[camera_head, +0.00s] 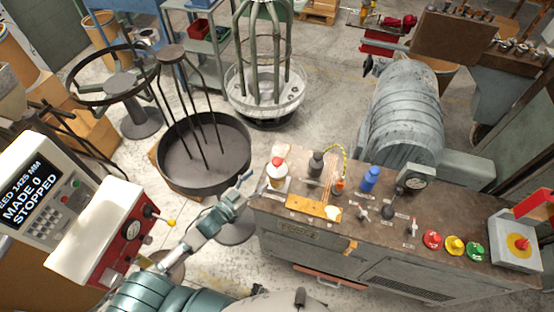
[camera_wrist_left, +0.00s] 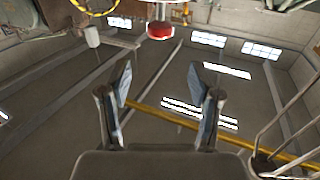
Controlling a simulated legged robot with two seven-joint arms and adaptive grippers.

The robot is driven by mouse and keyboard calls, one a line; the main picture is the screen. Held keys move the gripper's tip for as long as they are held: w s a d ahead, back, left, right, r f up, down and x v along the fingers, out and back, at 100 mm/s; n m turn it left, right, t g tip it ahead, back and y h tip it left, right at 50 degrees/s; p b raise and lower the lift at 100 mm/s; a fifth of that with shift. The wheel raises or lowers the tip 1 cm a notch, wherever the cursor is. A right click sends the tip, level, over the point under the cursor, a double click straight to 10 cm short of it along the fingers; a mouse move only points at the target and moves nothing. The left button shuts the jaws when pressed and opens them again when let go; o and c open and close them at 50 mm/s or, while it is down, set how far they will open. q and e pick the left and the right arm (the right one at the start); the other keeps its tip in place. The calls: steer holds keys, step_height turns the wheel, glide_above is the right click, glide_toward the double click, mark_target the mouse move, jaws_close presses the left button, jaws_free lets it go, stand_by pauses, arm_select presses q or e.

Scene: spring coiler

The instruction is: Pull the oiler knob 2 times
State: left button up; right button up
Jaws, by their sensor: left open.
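The oiler (camera_head: 277,178) stands upright at the left end of the workbench top, with a pale body and a red knob (camera_head: 278,162) on top. A red round part, seemingly that knob, shows at the top of the left wrist view (camera_wrist_left: 160,30), beyond the fingertips. My left gripper (camera_head: 246,184) is just left of the oiler, apart from it. In the left wrist view its two fingers (camera_wrist_left: 158,80) are spread with nothing between them. My right gripper is not in view.
The workbench (camera_head: 425,233) carries a dark bottle (camera_head: 316,164), a blue bottle (camera_head: 370,179), a gauge (camera_head: 413,178), and red, yellow and green buttons (camera_head: 454,245). A round dark basin (camera_head: 226,182) stands behind my arm. A control panel (camera_head: 38,190) stands at left.

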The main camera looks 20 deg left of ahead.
mark_target(274, 163)
arm_select(q)
steer(key=x, duration=1.1)
steer(key=shift+w+d+f, duration=0.1)
jaws_close()
